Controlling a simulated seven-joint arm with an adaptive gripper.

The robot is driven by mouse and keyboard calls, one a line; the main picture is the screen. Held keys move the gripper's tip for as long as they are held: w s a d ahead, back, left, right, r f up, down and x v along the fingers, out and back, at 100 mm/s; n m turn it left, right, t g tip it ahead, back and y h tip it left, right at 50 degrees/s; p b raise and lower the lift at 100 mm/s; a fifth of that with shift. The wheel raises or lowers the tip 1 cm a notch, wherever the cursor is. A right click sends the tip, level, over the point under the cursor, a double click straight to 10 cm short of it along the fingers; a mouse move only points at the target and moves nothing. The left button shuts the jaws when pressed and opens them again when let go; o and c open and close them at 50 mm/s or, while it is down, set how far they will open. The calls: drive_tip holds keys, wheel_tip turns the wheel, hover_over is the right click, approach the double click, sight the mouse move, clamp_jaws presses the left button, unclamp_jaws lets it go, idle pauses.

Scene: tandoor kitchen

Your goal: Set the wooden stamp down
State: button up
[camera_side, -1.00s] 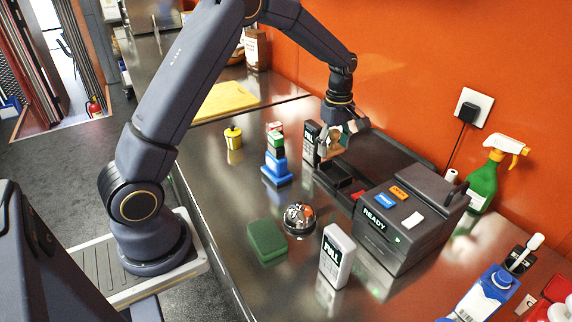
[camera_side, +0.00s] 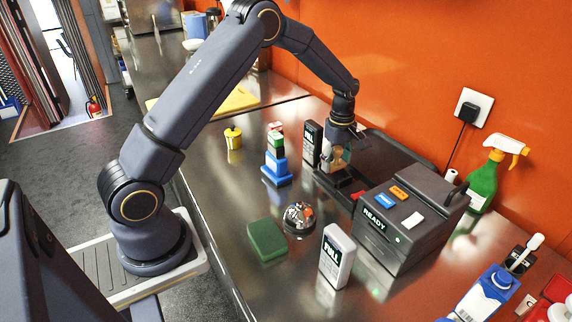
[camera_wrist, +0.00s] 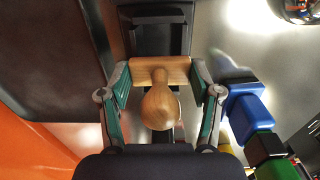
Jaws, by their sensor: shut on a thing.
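The wooden stamp (camera_wrist: 160,103) has a rounded knob handle and a wide rectangular block. In the wrist view my gripper (camera_wrist: 158,84) is shut on it, with a green-padded finger at each end of the block.
A dark READY box (camera_side: 395,235) stands to the right.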

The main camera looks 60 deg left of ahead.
drive_tip(key=shift+f, duration=0.3)
drive_tip(key=o, duration=1.1)
wheel_tip(320, 180, up, 13)
drive_tip(key=shift+f, duration=0.1)
drive_tip(key=s+d+r+m+t, duration=0.35)
drive_tip(key=s+r+m, duration=0.45)
drive_tip(key=s+r, duration=0.35)
drive_tip(key=s+d+m, duration=0.1)
drive_tip(key=s+m, duration=0.2)
drive_tip(key=s, duration=0.2)
drive_tip(key=s+d+f+m+t, duration=0.1)
drive_tip(key=s+m, duration=0.2)
drive_tip(key=s, duration=0.3)
drive_tip(key=s+d+m+t, duration=0.1)
drive_tip(key=s+d+m, duration=0.1)
drive_tip(key=s+m, duration=0.2)
drive_tip(key=shift+s+f, duration=0.15)
drive_tip(key=shift+s, duration=0.5)
drive_tip(key=shift+s+f, duration=0.15)
drive_tip(key=shift+s, duration=0.45)
